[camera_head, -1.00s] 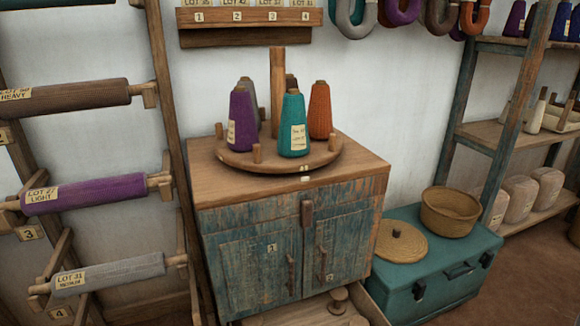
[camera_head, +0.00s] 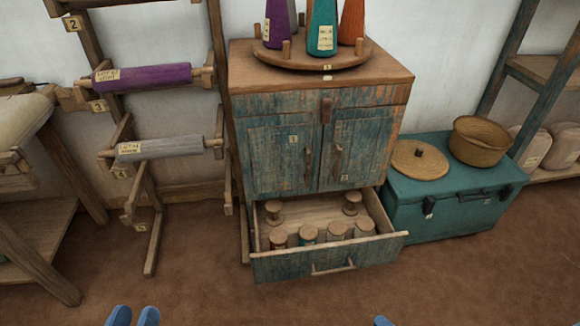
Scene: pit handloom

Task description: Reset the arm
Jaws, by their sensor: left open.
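My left gripper (camera_head: 133,317) shows at the bottom edge as two blue fingertips with a small gap between them. It is open, holds nothing that I can see, and is over the bare floor. Of my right gripper (camera_head: 382,321) only a small blue tip shows at the bottom edge. Its opening is hidden below the frame. Both grippers are apart from the furniture.
A worn blue-green cabinet (camera_head: 270,158) stands ahead; its bottom drawer (camera_head: 290,266) is pulled out and holds several wooden spools. A teal chest (camera_head: 455,205) is at right, a rack with a purple roll (camera_head: 150,77) at left. The near brown floor (camera_head: 450,285) is clear.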

